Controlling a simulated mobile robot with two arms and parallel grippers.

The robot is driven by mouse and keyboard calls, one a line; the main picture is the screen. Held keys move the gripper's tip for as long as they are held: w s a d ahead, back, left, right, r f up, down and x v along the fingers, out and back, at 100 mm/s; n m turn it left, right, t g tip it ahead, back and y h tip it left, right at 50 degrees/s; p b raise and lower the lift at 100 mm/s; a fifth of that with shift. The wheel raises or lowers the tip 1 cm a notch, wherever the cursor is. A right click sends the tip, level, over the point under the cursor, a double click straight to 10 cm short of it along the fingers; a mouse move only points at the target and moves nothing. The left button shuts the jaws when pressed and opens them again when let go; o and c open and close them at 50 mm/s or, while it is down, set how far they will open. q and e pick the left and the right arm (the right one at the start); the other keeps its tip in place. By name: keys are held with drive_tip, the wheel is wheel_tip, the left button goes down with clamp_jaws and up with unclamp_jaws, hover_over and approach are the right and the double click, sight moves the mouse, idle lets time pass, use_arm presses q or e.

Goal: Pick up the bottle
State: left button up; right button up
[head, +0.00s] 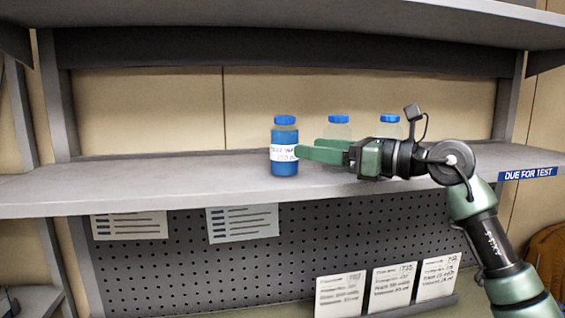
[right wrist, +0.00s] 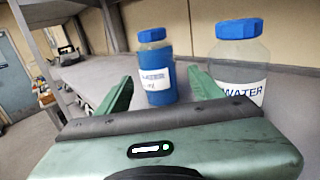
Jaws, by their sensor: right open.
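A bottle of blue liquid (head: 285,165) with a blue cap and a white label stands upright on the grey shelf (head: 130,187). My right gripper (head: 302,153) reaches in from the right, its green fingers level with the bottle's label. In the right wrist view, the blue bottle (right wrist: 157,78) stands ahead of the open fingers (right wrist: 162,92), in line with the gap between them. I cannot tell whether a finger touches it. The gripper holds nothing. My left gripper is not in view.
A clear bottle labelled WATER (right wrist: 240,65) stands close to the right finger in the wrist view. Two clear blue-capped bottles (head: 338,127) (head: 390,126) stand behind my right arm in the head view. The shelf left of the blue bottle is clear. Cards (head: 341,294) stand below.

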sight(286, 142)
drive_tip(key=p+x, duration=0.1)
drive_tip(key=x, duration=0.1)
drive_tip(key=p+x, duration=0.4)
drive_tip(key=x, duration=0.1)
drive_tip(key=shift+s+a+r, duration=0.15)
drive_tip(key=shift+a+r, duration=0.05)
drive_tip(key=shift+r, duration=0.15)
drive_tip(key=shift+a+f, duration=0.2)
drive_tip(key=shift+a, duration=0.05)
drive_tip(key=shift+r, duration=0.1)
drive_tip(key=c, duration=1.4)
drive_tip(key=shift+c, duration=0.2)
drive_tip(key=shift+r, duration=0.1)
